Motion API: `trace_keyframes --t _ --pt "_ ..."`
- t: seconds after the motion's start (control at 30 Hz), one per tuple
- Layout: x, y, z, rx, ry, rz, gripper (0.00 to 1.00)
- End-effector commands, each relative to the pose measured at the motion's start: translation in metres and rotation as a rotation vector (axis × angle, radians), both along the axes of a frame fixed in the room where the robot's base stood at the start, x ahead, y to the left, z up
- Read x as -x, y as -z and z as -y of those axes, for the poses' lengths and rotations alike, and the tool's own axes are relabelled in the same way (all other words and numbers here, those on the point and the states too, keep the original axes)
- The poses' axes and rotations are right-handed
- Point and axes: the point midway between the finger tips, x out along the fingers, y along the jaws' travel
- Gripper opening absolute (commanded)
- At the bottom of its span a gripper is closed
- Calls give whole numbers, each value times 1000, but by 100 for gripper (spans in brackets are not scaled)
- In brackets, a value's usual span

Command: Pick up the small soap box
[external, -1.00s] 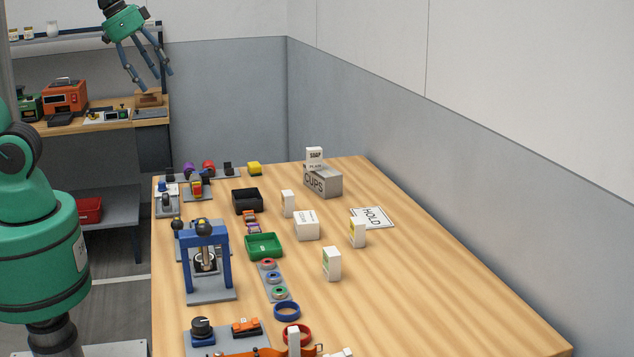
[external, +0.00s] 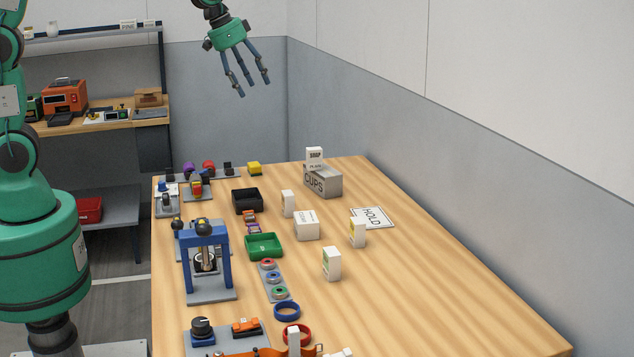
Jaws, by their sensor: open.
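A small white box with dark lettering that appears to read SOAP (external: 314,154) stands upright at the back of the table, on or just behind a grey box marked CUPS (external: 323,183). I cannot tell exactly what it rests on. My gripper (external: 247,88) is open and empty, with its fingers spread and pointing down. It hangs high in the air, above and to the left of the soap box, well apart from it.
Several white boxes stand mid-table, including one (external: 332,264) and one beside the HOLD sign (external: 373,217). A black tray (external: 247,201), a green tray (external: 264,246) and a blue press frame (external: 207,262) fill the left side. The table's right side is clear; walls border it.

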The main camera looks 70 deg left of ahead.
Motion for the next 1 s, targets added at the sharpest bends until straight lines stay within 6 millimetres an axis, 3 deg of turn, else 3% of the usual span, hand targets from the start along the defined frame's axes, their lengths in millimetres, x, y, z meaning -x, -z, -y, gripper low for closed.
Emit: trace_keyframes --t 0.3,0.6,0.8,1.0 --pt "-77 61 -47 2 -2 -16 59" --pt "-137 131 -94 1 -4 -27 59" --pt "-162 169 -117 1 -5 -31 59" --pt "-171 184 -126 -1 -4 -31 59"
